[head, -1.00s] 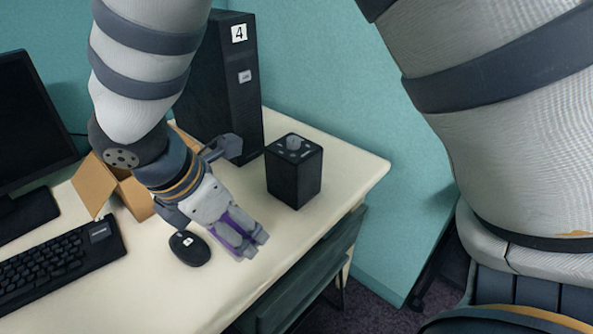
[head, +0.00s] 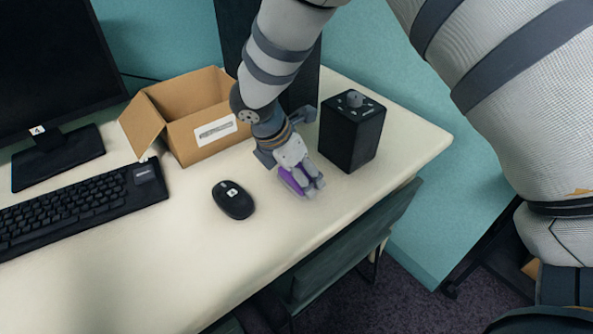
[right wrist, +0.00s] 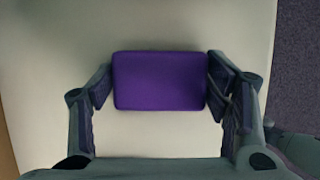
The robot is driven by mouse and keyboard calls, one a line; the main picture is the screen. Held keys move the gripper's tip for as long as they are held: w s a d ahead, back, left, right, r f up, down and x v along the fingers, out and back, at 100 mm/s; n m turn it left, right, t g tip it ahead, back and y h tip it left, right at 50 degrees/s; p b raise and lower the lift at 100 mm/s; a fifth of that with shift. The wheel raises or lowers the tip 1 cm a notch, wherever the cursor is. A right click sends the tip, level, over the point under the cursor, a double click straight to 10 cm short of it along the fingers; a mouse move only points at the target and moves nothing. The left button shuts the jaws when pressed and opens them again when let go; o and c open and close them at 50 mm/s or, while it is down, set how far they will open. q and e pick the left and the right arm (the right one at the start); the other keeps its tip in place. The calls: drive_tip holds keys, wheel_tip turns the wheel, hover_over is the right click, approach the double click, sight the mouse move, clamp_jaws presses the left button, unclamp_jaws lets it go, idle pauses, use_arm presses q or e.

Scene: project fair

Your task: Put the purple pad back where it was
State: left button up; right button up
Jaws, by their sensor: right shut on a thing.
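The purple pad (head: 292,181) is a small rounded block at the right part of the white desk, between the mouse and the black box. In the right wrist view the pad (right wrist: 159,81) lies crosswise between the two fingers. My right gripper (head: 303,186) is shut on it, with the fingers at its two short ends in the right wrist view (right wrist: 158,85). The pad is at or just above the desk top; I cannot tell whether it touches. In the head view the fingers hide part of it. My left gripper is not in view.
A black mouse (head: 232,200) lies left of the pad. A black box with a knob (head: 351,133) stands close on the right. An open cardboard box (head: 203,146), keyboard (head: 80,207) and monitor (head: 55,60) are further left. The desk's front (head: 200,270) is bare.

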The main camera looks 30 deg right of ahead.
drive_tip(key=shift+r, duration=0.15)
drive_tip(key=o, duration=1.2)
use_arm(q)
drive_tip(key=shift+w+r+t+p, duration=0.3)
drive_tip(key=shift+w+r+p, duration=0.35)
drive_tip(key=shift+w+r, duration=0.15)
use_arm(e)
drive_tip(key=v, duration=1.2)
